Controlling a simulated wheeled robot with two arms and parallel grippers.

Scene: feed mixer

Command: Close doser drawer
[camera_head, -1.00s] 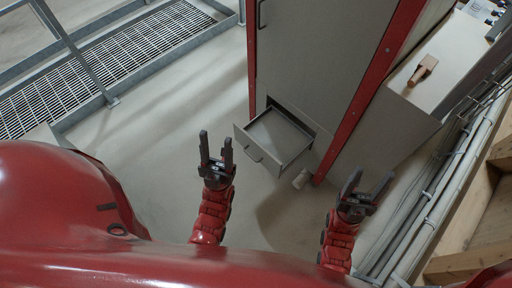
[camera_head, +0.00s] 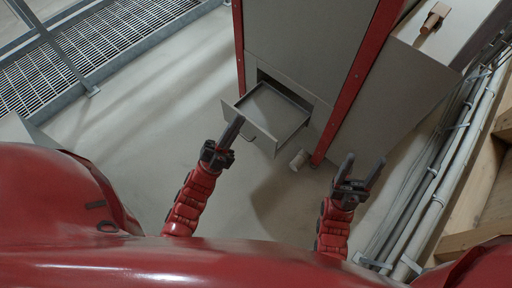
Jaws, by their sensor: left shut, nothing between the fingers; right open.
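The doser drawer (camera_head: 272,111) is a grey open-topped drawer pulled out from the bottom of the grey cabinet (camera_head: 310,45) with red posts. Its front panel with a dark handle faces toward me. My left gripper (camera_head: 235,126) is shut and empty, its fingertips right at the drawer's front panel, left of the handle; I cannot tell whether they touch it. My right gripper (camera_head: 362,167) is open and empty, to the right of the drawer and apart from it.
A small pale cylinder (camera_head: 299,159) lies on the floor by the right red post. A grey side box (camera_head: 400,85) with a wooden-coloured scoop (camera_head: 434,17) on top stands at the right. Pipes (camera_head: 440,165) and wooden framing run along the right edge. Floor left of the drawer is clear.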

